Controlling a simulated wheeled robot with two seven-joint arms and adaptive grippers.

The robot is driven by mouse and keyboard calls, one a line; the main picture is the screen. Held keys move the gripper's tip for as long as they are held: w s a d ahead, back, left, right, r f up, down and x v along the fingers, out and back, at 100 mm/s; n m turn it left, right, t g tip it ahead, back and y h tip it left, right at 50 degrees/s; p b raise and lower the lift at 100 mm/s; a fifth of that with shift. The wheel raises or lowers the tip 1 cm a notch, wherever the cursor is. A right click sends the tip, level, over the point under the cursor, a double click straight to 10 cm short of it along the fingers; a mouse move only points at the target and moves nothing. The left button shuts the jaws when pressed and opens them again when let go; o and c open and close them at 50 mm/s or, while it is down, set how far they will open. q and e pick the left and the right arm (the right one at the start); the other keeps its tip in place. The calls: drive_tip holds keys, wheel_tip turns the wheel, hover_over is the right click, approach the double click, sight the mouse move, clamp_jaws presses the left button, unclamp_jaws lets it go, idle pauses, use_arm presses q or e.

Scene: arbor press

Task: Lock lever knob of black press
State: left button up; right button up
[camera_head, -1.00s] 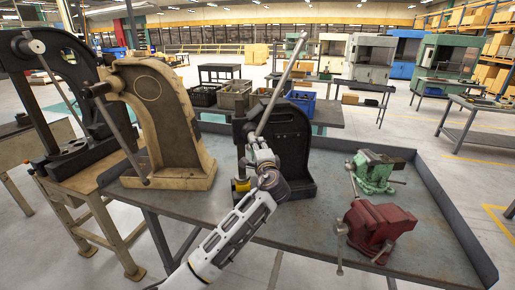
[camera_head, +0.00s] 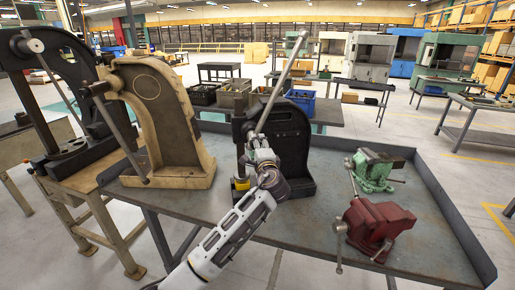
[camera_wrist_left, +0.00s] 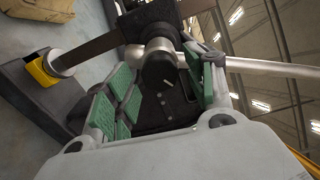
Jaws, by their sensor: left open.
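The black press (camera_head: 293,140) stands on the grey table, with its long metal lever (camera_head: 281,82) slanting up and to the right. My left gripper (camera_head: 260,152) is in front of the press, at the lever's lower end. In the left wrist view the gripper (camera_wrist_left: 162,92) is open, its green-padded fingers on either side of a dark round knob (camera_wrist_left: 158,71) at the lever hub. The lever rod (camera_wrist_left: 270,69) runs off to the right there. Whether the pads touch the knob I cannot tell. My right gripper is out of view.
A tan press (camera_head: 165,115) stands left on the table and a larger black press (camera_head: 70,90) farther left. A green vise (camera_head: 373,170) and a red vise (camera_head: 377,228) sit to the right. A raised rim (camera_head: 450,205) edges the table's right side.

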use_arm(q)
drive_tip(key=s+d, duration=0.2)
drive_tip(key=s, duration=0.9)
drive_tip(key=shift+s, duration=0.4)
drive_tip(key=shift+d, duration=0.1)
idle(0.3)
